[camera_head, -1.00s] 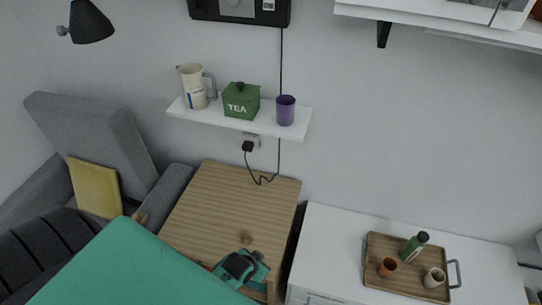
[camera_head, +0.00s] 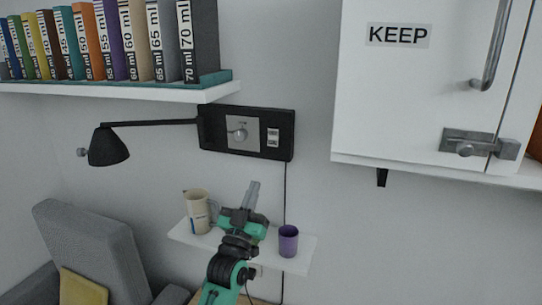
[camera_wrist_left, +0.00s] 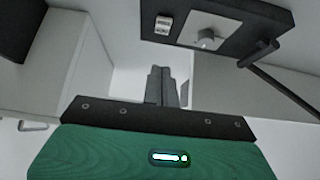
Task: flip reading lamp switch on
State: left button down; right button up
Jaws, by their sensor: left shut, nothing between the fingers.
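The reading lamp (camera_head: 108,147) has a black shade on a thin arm at the left in the head view. Its arm runs to a black wall panel (camera_head: 215,139) with a square metal plate and a toggle switch (camera_head: 240,133). A small white piece with dark marks (camera_head: 273,138) sits to the right of the plate. In the left wrist view the panel (camera_wrist_left: 272,27) shows at top right with the switch (camera_wrist_left: 207,40). My left gripper (camera_head: 253,188) is shut and empty, pointing up below the panel, apart from it; its fingers (camera_wrist_left: 165,78) show in the wrist view.
A small shelf (camera_head: 297,261) behind my gripper holds a beige jug (camera_head: 197,212) and a purple cup (camera_head: 288,241). A book shelf (camera_head: 120,91) hangs above the lamp. A white cabinet (camera_head: 400,100) labelled KEEP hangs at right. A black cord (camera_head: 286,195) drops from the panel.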

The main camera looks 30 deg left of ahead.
aim_at(273, 140)
pick_arm(q)
jog(key=shift+r, duration=0.15)
jog(key=shift+w+a+f+p+x, duration=0.1)
jog(key=shift+w+f+p+x, duration=0.25)
jog(key=shift+p+x, duration=1.25)
jog(key=shift+w+a+f+p+x, duration=0.1)
jog(key=shift+w+f+p+x, duration=0.3)
jog(key=shift+x, duration=2.25)
jog(key=shift+w+a+f+p+x, duration=0.15)
jog(key=shift+f+p+x, duration=0.3)
jog(key=shift+p+x, duration=1.3)
jog(key=shift+w+r+b, duration=0.2)
jog(key=shift+r+b, duration=0.05)
jog(key=shift+b, duration=0.15)
